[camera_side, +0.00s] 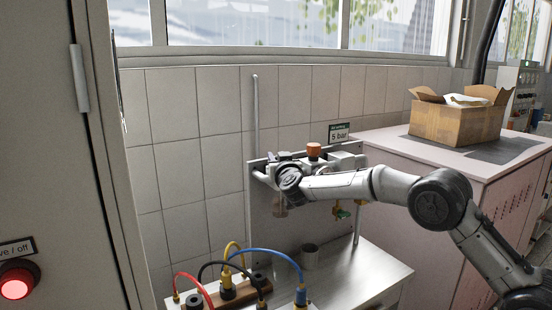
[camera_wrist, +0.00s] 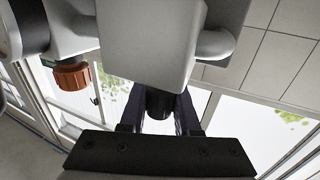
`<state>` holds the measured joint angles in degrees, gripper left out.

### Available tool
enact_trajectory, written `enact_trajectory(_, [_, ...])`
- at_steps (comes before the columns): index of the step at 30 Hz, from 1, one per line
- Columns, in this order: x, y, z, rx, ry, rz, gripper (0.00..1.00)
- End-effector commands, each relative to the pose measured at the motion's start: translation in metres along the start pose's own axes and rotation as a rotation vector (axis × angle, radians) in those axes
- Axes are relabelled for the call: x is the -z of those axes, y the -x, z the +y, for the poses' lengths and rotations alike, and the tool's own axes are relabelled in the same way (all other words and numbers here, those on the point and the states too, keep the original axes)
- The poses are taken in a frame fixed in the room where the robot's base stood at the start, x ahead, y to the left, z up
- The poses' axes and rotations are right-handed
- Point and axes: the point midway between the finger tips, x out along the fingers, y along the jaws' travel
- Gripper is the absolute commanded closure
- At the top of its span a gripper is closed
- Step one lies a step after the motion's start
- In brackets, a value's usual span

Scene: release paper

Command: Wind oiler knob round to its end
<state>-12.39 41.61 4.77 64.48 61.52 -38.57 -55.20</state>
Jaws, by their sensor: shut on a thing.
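The oiler is part of the grey air unit on the wall panel. Its grey body (camera_wrist: 150,45) fills the upper middle of the wrist view. A small dark knob (camera_wrist: 159,103) sticks out from the body toward my gripper (camera_wrist: 160,114). The fingers stand on both sides of the knob and are shut on it. The knob's marks and how far it is turned cannot be seen. In the side view my wrist hides the fingers and the knob.
An orange knob (camera_side: 314,150) stands on the unit close beside my wrist; it also shows in the wrist view (camera_wrist: 72,77). A "5 bar" sign (camera_side: 339,134) is behind. A cardboard box (camera_side: 457,122) sits right.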

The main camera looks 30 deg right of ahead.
Motion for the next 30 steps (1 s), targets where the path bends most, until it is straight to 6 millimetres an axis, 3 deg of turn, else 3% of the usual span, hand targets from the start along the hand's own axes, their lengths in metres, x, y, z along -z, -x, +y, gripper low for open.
enact_trajectory(15, [-0.001, 0.002, 0.009, -0.344, -0.001, 0.000, 1.00])
enact_trajectory(30, [0.000, 0.004, 0.014, -0.487, -0.001, 0.001, 1.00])
